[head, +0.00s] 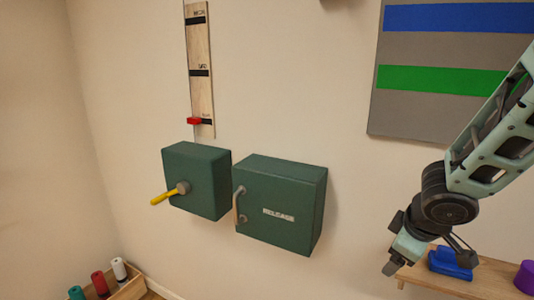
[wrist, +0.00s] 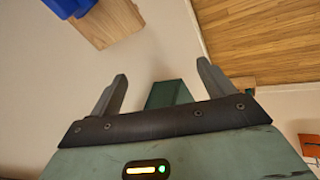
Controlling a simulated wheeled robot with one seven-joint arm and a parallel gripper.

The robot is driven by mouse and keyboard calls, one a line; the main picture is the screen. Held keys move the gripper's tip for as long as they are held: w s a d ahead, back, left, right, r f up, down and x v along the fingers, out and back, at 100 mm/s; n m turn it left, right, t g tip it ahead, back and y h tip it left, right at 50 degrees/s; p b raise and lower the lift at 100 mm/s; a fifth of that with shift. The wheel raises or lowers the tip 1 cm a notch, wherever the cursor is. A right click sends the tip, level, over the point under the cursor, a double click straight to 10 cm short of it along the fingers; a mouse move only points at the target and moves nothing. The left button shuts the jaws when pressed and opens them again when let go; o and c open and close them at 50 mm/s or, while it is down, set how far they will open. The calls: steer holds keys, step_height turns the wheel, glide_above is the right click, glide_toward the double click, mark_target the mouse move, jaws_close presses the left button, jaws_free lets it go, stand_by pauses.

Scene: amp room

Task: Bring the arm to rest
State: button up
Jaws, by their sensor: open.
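My gripper (head: 391,262) hangs at the lower right in the head view, at the end of my raised arm, left of the blue object on the shelf. In the wrist view my gripper (wrist: 162,72) has its two fingers spread apart, with nothing held between them. A dark green shape (wrist: 168,94) shows beyond the fingers, partly hidden by the gripper body.
A green box with a yellow lever (head: 162,198) and a green box with a grey handle (head: 285,225) are on the wall. A wooden shelf (head: 430,284) holds a blue object (head: 450,263) and a purple one (head: 525,277). A striped panel (head: 400,110) hangs above. Coloured cylinders (head: 98,283) stand lower left.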

steer(key=s+a+f+g+b, duration=0.2)
steer(key=s+a+b, duration=0.1)
steer(key=s+a, duration=0.5)
steer(key=s+a+f+g+y+b, duration=0.1)
steer(key=s+a+f+g+b, duration=0.1)
steer(key=s+a, duration=0.6)
steer(key=s+g+b, duration=0.1)
steer(key=s+b, duration=0.1)
steer(key=s, duration=0.3)
steer(key=shift+a+f+m+y, duration=0.25)
steer(key=shift+a+m+y, duration=0.05)
steer(key=shift+a+m, duration=0.1)
